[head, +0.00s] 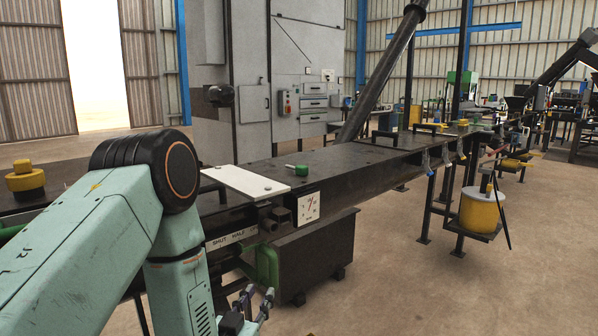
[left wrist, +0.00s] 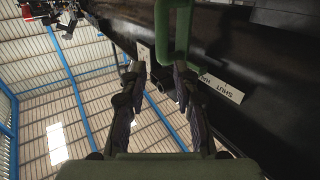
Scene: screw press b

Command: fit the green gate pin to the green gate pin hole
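A small green piece, which looks like the green gate pin (head: 299,170), lies on the dark bench top beside a white plate. A green bent handle (head: 267,264) hangs at the bench's front side near a label reading SHUT HALF; it also shows in the left wrist view (left wrist: 181,30). My left gripper (head: 258,296) is low in front of the bench, below this handle. Its two fingers are apart in the left wrist view (left wrist: 158,72), with nothing visibly held between them. I cannot make out the green gate pin hole. My right gripper is not in view.
A dark bin (head: 318,258) stands below. A yellow bucket (head: 480,212) sits on a low shelf to the right. The floor at front right is clear.

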